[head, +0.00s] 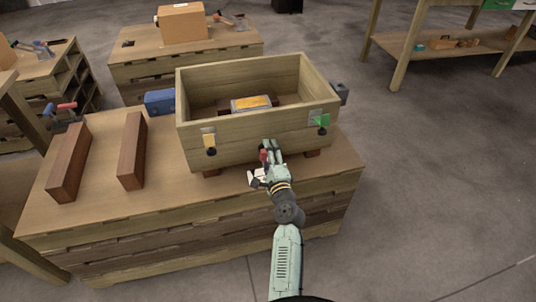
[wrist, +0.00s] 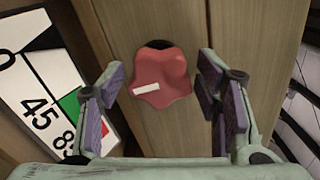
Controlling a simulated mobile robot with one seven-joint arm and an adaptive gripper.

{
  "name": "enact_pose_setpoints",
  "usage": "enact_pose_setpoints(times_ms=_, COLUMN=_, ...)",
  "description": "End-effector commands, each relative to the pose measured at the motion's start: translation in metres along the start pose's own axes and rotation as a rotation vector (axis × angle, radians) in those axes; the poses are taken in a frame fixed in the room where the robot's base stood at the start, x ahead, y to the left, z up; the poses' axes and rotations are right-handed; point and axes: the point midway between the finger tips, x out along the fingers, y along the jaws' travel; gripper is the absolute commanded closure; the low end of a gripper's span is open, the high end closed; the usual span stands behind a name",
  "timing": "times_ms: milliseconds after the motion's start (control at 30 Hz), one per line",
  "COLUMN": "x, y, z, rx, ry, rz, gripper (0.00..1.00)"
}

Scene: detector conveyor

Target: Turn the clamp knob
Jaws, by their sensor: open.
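The clamp knob is a red, lobed knob (wrist: 162,72) with a short white mark, on the wooden front wall of the box. In the head view the red knob (head: 264,156) shows small, partly hidden by my gripper. My gripper (wrist: 160,98) is open, with one purple-padded finger on each side of the knob and a gap at both sides. It also shows in the head view (head: 268,149) at the box's front. A dial plate (wrist: 40,95) with numbers and a green patch lies left of the knob in the wrist view.
The open wooden box (head: 205,128) rests on blocks on a wooden bench (head: 95,215). A yellow-topped block (head: 251,103) sits inside it. Two brown bars (head: 68,165) lie at left.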

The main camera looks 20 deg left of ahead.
Motion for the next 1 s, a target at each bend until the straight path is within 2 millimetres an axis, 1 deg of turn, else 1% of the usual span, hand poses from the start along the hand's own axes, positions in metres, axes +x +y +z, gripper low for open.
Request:
enact_pose_setpoints(times_ms=233, x=0.000, y=0.000, z=0.000, rx=0.000, ry=-0.001, rz=0.000, gripper=0.40)
enact_pose_setpoints(times_ms=333, x=-0.006, y=0.001, z=0.000, rx=0.001, ry=0.000, rz=0.001, gripper=0.40)
enact_pose_setpoints(times_ms=433, x=-0.019, y=0.001, z=-0.001, rx=0.001, ry=0.002, rz=0.002, gripper=0.40)
enact_pose_setpoints(times_ms=600, x=-0.049, y=0.001, z=0.000, rx=0.001, ry=0.001, rz=0.002, gripper=0.40)
enact_pose_setpoints(times_ms=700, x=-0.062, y=0.001, z=-0.001, rx=0.001, ry=0.002, rz=0.001, gripper=0.40)
enact_pose_setpoints(times_ms=833, x=-0.073, y=0.000, z=0.000, rx=0.000, ry=0.000, rz=0.000, gripper=0.40)
enact_pose_setpoints(times_ms=1000, x=-0.075, y=0.000, z=0.000, rx=0.000, ry=0.000, rz=0.000, gripper=0.40)
